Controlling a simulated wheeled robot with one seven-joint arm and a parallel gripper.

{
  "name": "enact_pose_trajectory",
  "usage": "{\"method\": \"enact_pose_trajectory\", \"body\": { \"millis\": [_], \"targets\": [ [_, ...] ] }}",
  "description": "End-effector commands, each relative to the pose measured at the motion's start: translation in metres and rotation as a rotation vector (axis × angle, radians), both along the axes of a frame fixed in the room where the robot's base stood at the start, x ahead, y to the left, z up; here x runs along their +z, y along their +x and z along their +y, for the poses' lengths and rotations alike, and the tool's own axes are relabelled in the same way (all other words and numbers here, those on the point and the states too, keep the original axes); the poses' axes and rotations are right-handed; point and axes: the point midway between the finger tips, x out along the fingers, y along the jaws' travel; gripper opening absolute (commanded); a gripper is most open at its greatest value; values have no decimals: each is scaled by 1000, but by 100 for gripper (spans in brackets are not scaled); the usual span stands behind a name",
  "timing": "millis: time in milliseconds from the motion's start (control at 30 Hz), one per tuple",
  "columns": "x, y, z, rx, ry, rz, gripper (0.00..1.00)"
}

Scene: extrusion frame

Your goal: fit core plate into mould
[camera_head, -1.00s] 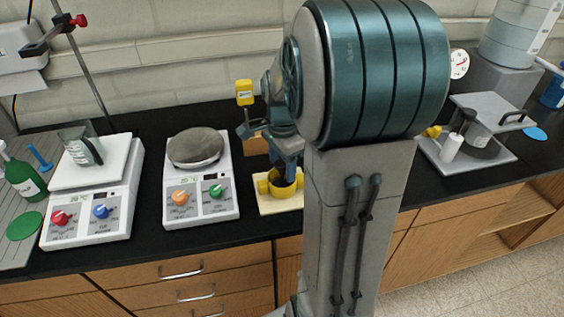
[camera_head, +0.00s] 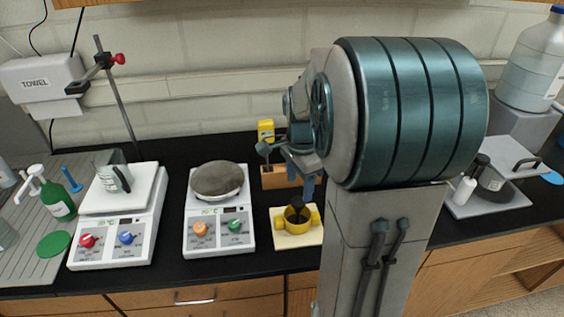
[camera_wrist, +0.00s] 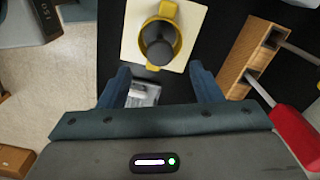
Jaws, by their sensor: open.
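The yellow mould (camera_head: 283,219), a ring with two side lugs, sits on a cream board (camera_head: 296,241) on the black bench. The dark core plate (camera_head: 297,213), with a knob on top, is inside the ring; it also shows in the wrist view (camera_wrist: 159,50). Whether it is fully seated or level I cannot tell. My gripper (camera_wrist: 160,75) is open and empty, its two blue fingers apart from the plate and mould. In the head view, my arm hides most of the gripper.
A wooden tool block (camera_head: 277,178) stands just behind the mould; a red handle (camera_wrist: 298,135) shows beside it in the wrist view. A press-like plate (camera_head: 490,190) stands right.

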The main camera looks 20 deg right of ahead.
Motion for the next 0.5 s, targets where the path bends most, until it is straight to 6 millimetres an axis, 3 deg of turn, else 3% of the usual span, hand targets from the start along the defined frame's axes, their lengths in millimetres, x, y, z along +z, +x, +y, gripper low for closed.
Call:
{"method": "enact_pose_trajectory", "body": {
  "millis": [267,500],
  "targets": [
    [5,-4,8,70,-7,-18,59],
    [28,-40,54,532,-58,-113,59]
  ]
}}
